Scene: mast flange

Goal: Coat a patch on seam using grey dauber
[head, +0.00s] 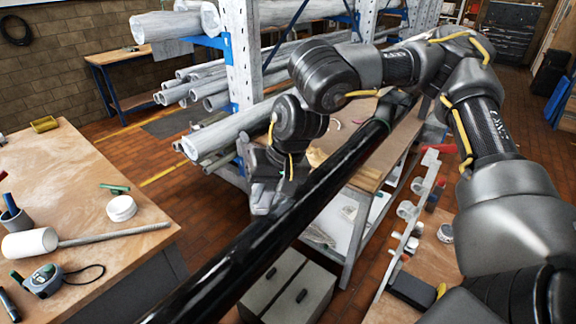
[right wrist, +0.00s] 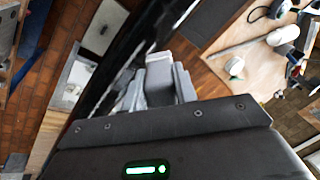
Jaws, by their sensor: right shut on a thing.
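A long glossy black mast (head: 290,215) runs diagonally across the head view, from the lower left to the upper right. It also shows as a dark band in the right wrist view (right wrist: 115,50). My right gripper (head: 266,200) is shut close beside the mast on its far left side; I cannot tell whether it touches it. It also shows in the right wrist view (right wrist: 153,88). What it holds, likely the grey dauber, is hard to tell from the grey fingers. I cannot make out the seam or a coated patch. My left gripper is not in view.
The left workbench (head: 95,180) carries a white mallet (head: 30,243), a tape measure (head: 45,280), a round white tub (head: 121,208) and a pen cup (head: 14,220). A rack with pipes (head: 215,85) stands behind the mast. A grey cabinet (head: 290,287) is below it.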

